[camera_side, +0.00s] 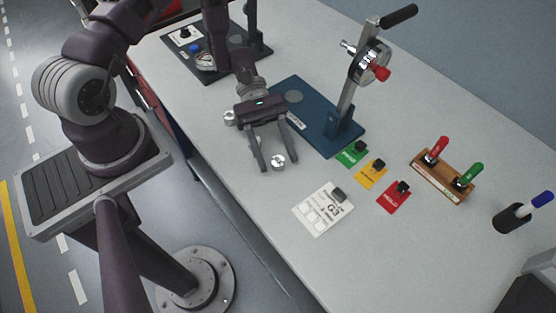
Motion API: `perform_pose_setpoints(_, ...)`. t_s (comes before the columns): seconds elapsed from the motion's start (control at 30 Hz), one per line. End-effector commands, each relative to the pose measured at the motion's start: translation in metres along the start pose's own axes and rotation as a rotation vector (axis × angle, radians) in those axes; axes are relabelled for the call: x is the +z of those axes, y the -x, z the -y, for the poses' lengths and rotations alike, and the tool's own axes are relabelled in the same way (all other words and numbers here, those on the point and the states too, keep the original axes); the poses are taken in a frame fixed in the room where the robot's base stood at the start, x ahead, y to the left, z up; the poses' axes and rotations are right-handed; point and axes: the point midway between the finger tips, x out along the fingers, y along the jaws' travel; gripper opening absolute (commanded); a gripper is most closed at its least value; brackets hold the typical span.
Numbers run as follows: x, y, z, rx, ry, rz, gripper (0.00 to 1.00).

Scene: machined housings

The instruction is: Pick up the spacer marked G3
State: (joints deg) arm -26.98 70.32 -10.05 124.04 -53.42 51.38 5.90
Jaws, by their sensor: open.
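A small silver round part (278,162), which looks like a spacer, shows between the fingertips of my gripper (279,158). My gripper points down over the near edge of the white table, with its two dark fingers spread apart on either side of the part. I cannot tell whether the fingers touch it, and no marking can be read on it. A white card (318,215) printed "G3" lies on the table to the lower right, with a small dark block (338,195) on its top corner.
A blue base (290,88) carries a lever press (352,75) behind my gripper. Green (349,157), yellow (366,176) and red (390,201) tags lie right of it. A wooden block (440,182) holds red and green handles. A pen cup (510,217) stands far right.

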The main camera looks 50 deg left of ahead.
Motion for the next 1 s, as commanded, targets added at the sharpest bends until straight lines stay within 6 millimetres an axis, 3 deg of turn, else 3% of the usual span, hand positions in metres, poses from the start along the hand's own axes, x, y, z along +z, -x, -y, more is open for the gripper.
perform_pose_setpoints(0.2, 0.0, -0.001, 0.0, 0.001, 0.0, -0.001, 0.5)
perform_pose_setpoints(0.47, 0.0, -0.001, 0.0, 0.001, 0.0, -0.001, 0.0)
perform_pose_setpoints(0.8, 0.004, 0.002, -0.001, 0.002, -0.001, -0.001, 0.0)
perform_pose_setpoints(1.0, 0.039, 0.017, -0.001, 0.003, -0.003, -0.004, 0.0)
